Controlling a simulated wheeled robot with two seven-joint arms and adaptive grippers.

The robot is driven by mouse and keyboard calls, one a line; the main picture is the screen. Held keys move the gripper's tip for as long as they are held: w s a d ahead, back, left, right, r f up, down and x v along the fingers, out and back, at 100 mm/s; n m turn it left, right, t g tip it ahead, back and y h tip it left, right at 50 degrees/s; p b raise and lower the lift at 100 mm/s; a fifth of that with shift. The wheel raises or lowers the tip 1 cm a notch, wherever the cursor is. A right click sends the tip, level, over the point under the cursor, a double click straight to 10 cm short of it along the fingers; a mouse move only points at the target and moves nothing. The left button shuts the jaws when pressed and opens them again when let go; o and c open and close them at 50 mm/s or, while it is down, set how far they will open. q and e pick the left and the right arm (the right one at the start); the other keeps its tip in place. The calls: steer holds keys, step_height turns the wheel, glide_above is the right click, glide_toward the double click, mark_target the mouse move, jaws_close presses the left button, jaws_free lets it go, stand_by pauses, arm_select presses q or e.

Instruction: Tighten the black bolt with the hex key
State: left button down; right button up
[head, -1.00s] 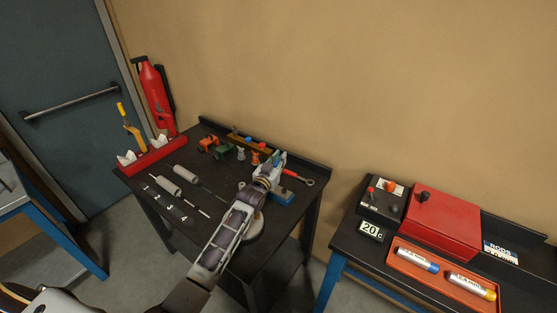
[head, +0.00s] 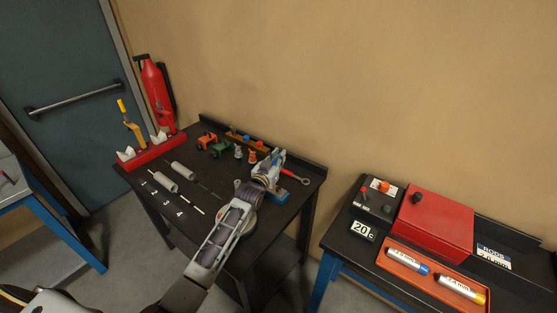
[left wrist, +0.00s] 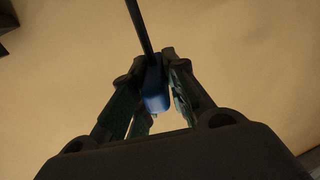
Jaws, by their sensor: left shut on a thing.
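My left gripper (head: 277,160) is over the right back part of the dark workbench in the head view. In the left wrist view, its fingers (left wrist: 155,82) are shut on the blue handle of the hex key (left wrist: 156,100). The key's thin black shaft (left wrist: 138,25) runs up out of the top of the picture. The key is too small to make out in the head view. I cannot make out the black bolt; it is hidden or too small. My right gripper is not in view.
A second bench with a red box (head: 436,222) stands at right.

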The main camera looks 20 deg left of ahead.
arm_select(q)
steer(key=shift+d, duration=0.1)
steer(key=shift+f, duration=0.15)
steer(key=shift+f+b, duration=0.4)
steer(key=shift+b, duration=0.05)
steer(key=shift+f+b, duration=1.6)
steer(key=shift+f, duration=0.3)
steer(key=shift+f+b, duration=0.3)
steer(key=shift+f, duration=0.65)
steer(key=shift+f, duration=0.35)
stand_by(0.6)
steer(key=shift+r+m+h, duration=0.1)
steer(key=shift+m+h, duration=0.3)
steer(key=shift+h, duration=0.2)
steer(key=shift+m+g+h+b, duration=0.4)
steer(key=shift+m+h+b, duration=0.25)
steer(key=shift+h, duration=0.35)
